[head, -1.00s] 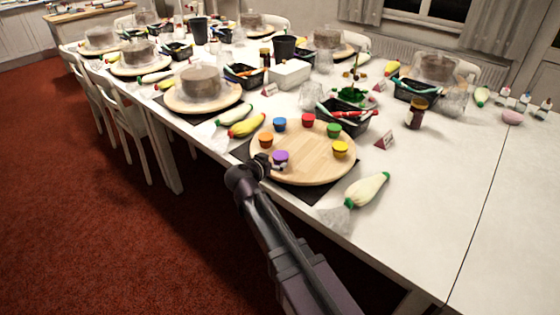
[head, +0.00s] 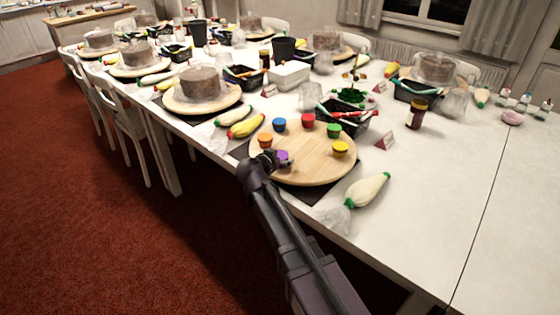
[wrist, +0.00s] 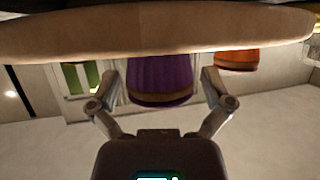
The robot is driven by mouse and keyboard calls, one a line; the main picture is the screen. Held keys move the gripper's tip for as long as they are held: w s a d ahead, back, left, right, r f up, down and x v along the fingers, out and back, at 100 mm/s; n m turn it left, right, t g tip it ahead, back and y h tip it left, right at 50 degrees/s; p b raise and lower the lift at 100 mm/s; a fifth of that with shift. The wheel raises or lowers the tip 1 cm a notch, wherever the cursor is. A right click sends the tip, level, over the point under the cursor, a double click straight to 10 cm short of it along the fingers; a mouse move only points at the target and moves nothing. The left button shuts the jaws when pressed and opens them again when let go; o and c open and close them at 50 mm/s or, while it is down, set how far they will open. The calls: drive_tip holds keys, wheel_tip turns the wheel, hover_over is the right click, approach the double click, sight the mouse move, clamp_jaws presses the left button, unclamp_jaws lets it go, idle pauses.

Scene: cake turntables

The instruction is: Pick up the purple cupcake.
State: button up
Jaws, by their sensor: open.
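The purple cupcake (head: 283,155) sits on the near left part of the round wooden turntable (head: 315,165), partly hidden behind my gripper (head: 270,162) in the head view. In the wrist view, which looks upside down, the purple cupcake (wrist: 160,78) hangs from the turntable's edge (wrist: 150,32) at the top. My gripper (wrist: 160,88) is open, with one finger on each side of the cupcake. A gap shows on both sides, and I cannot tell how deep the cupcake sits between the fingers.
An orange cupcake (head: 265,140) stands close by; it also shows in the wrist view (wrist: 236,60). Blue (head: 279,124), red (head: 308,120), green (head: 334,130) and yellow (head: 340,148) cupcakes stand around the rim. A piping bag (head: 367,190) lies to the right.

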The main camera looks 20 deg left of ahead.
sight(280, 155)
idle(0.3)
drive_tip(key=c, duration=1)
drive_tip(key=shift+r, duration=0.2)
wheel_tip(280, 155, up, 4)
drive_tip(key=p, duration=0.3)
drive_tip(key=shift+f+p, duration=0.25)
drive_tip(key=shift+p, duration=0.15)
drive_tip(key=s+d+r+p, duration=0.1)
drive_tip(key=s+d, duration=0.9)
drive_tip(key=s, duration=0.2)
drive_tip(key=shift+s, duration=0.2)
drive_tip(key=shift+d, duration=0.1)
